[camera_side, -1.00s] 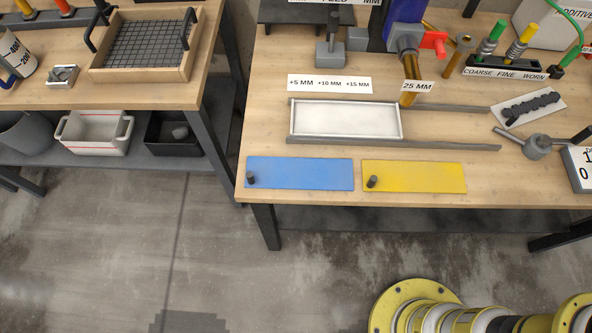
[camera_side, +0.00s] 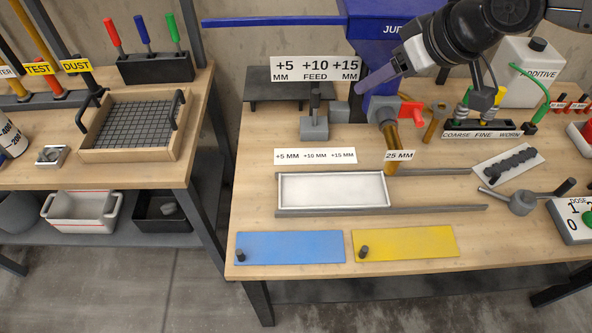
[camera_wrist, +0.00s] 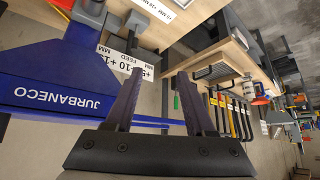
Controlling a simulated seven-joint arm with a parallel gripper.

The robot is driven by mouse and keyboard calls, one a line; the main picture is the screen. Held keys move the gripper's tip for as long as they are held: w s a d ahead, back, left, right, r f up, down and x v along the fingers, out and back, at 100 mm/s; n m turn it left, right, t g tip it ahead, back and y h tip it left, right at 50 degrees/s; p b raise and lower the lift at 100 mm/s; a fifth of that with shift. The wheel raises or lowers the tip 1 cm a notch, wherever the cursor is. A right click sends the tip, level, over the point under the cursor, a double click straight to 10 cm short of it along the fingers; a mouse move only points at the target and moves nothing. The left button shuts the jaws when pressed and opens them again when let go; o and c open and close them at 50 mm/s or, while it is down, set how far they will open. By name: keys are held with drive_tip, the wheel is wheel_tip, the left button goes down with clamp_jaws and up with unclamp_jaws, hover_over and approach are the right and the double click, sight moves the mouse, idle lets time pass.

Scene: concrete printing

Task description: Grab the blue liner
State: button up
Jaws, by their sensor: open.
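The blue liner (camera_side: 290,248) is a flat blue sheet with a small dark knob (camera_side: 240,256) at its left end. It lies on the wooden table near the front left edge in the side view. My gripper (camera_side: 372,88) is high at the upper right of the side view, in front of the blue machine and well apart from the liner. In the wrist view my gripper (camera_wrist: 156,78) shows two dark fingers spread apart with nothing between them. The liner is not visible in the wrist view.
A yellow liner (camera_side: 405,243) lies just right of the blue one. Behind them a white tray (camera_side: 333,207) sits between grey rails. The blue machine (camera_side: 380,50) with its brass nozzle (camera_side: 389,145) stands behind the tray. The space above the blue liner is clear.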

drive_tip(key=s+a+f+n+g, duration=0.1)
drive_tip(key=s+a+f+n, duration=0.15)
drive_tip(key=a+f, duration=0.75)
drive_tip(key=n+g, duration=0.2)
drive_tip(key=g, duration=0.1)
approach(241, 253)
drive_tip(key=shift+t+h, duration=0.3)
drive_tip(key=x, duration=0.5)
drive_tip(key=shift+w+a, duration=0.1)
drive_tip(key=shift+s+x, duration=0.2)
drive_tip(key=shift+x, duration=1.1)
drive_tip(key=shift+s+x, duration=0.15)
drive_tip(key=shift+x, duration=1.1)
drive_tip(key=shift+a, duration=0.15)
clamp_jaws()
